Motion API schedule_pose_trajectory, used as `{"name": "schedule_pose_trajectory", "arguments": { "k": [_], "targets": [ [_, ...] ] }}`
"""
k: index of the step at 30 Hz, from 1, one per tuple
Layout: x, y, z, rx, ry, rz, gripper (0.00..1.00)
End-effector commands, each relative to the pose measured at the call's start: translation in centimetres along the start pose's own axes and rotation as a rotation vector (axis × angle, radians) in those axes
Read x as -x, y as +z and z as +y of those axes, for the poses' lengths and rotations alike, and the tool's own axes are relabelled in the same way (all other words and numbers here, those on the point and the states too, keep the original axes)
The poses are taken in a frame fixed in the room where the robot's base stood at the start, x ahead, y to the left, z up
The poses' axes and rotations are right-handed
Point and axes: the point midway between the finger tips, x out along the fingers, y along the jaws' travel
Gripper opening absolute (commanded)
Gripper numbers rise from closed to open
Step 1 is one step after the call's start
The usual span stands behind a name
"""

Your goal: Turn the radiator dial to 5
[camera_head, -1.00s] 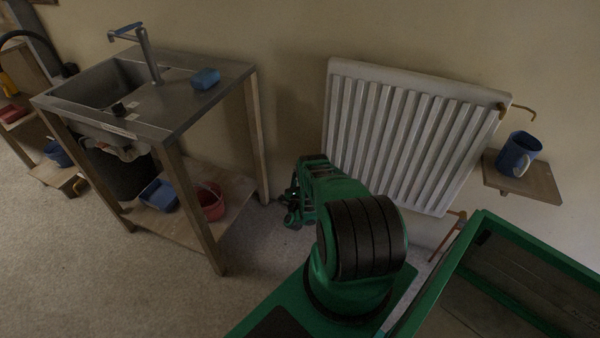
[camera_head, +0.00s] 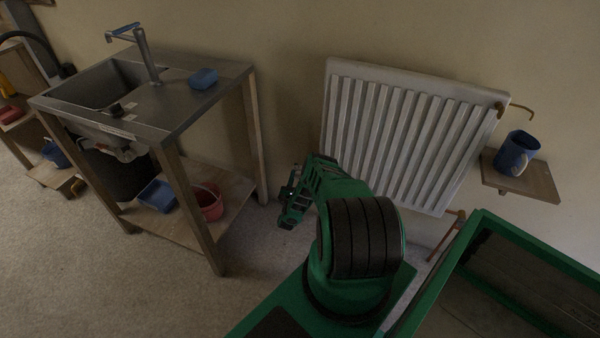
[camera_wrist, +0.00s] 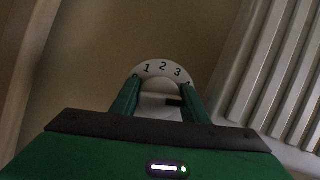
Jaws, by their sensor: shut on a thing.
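The radiator dial (camera_wrist: 162,69) shows in the wrist view as a pale round disc with the numbers 1, 2 and 3 along its upper rim. The 5 is not visible. My gripper (camera_wrist: 161,88) is shut on the dial, with one green finger on each side of its pale middle part. A small dark mark (camera_wrist: 174,101) shows between the fingers, near the right one. In the head view my gripper (camera_head: 289,200) is low at the left of the white radiator (camera_head: 395,145), and the dial is hidden there.
A sink bench (camera_head: 160,125) stands to the left, with a red bucket (camera_head: 208,203) on its lower shelf. A blue mug (camera_head: 516,153) stands on a small wall shelf (camera_head: 535,184) at the right. Bare floor lies between bench and arm.

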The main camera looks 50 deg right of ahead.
Motion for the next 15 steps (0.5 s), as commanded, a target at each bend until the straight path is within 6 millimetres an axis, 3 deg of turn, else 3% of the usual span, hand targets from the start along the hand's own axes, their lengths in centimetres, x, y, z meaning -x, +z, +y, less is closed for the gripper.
{"name": "schedule_pose_trajectory", "arguments": {
  "k": [14,15],
  "targets": [
    [0.45,-0.16,0.11,-0.009,0.002,0.006,0.18],
    [0.44,-0.16,0.11,-0.009,0.002,0.006,0.48]
  ]
}}
